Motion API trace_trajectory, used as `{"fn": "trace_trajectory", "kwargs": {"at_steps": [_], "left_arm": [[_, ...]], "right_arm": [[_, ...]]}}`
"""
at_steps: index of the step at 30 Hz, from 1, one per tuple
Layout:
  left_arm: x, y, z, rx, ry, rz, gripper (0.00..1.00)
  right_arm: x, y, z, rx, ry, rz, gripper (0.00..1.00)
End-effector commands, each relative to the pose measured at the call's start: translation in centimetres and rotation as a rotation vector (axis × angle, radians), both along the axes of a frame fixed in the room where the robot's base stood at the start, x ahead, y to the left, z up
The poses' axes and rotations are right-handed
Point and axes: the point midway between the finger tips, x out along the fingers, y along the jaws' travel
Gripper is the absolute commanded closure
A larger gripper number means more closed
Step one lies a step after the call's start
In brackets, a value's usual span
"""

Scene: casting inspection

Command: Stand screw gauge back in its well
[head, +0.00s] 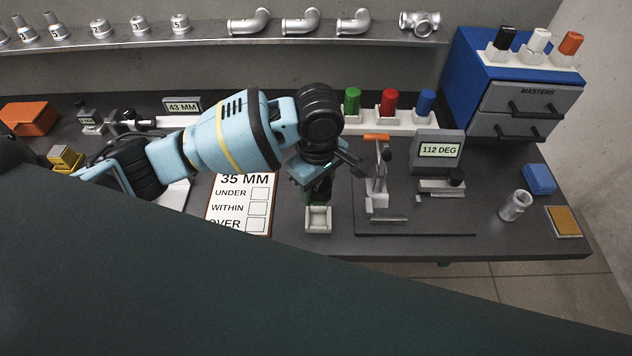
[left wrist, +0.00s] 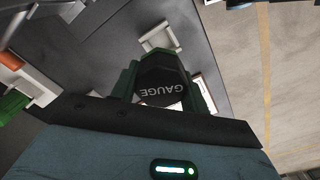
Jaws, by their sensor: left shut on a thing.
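The screw gauge (left wrist: 162,84) shows in the left wrist view as a dark faceted block marked GAUGE with dark green sides. My left gripper (head: 316,180) is shut on it, above the front part of the bench; in the head view, the gripper hides most of the gauge. A small white square well (head: 318,219) stands near the bench's front edge, just below the gripper in the picture. In the left wrist view, a white holder (left wrist: 160,37), likely this well, shows beyond the gauge, apart from it. The exact height between them cannot be told. My right gripper is not in view.
A 35 MM card (head: 232,222) lies left of the well. A clamp with an orange handle (head: 376,137) and a 112 DEG display (head: 438,149) stand to the right. Red, green and blue plugs (head: 389,102) stand behind. A metal fitting (head: 515,205) is farther right.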

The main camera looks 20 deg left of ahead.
Motion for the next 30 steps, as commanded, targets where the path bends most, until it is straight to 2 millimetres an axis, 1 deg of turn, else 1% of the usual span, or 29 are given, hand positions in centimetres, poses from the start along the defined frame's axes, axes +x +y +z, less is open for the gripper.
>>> {"fn": "trace_trajectory", "kwargs": {"at_steps": [11, 13, 30], "left_arm": [[0.0, -0.1, 0.0, -0.001, 0.000, 0.000, 0.85], [0.0, 0.0, -0.3, 0.000, 0.000, 0.001, 0.85], [0.0, 0.0, -5.9, -0.001, 0.002, 0.001, 0.85]], "right_arm": [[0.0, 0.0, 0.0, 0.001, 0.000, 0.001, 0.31], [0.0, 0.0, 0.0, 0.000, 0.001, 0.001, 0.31], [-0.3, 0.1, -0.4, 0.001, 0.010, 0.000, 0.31]]}}
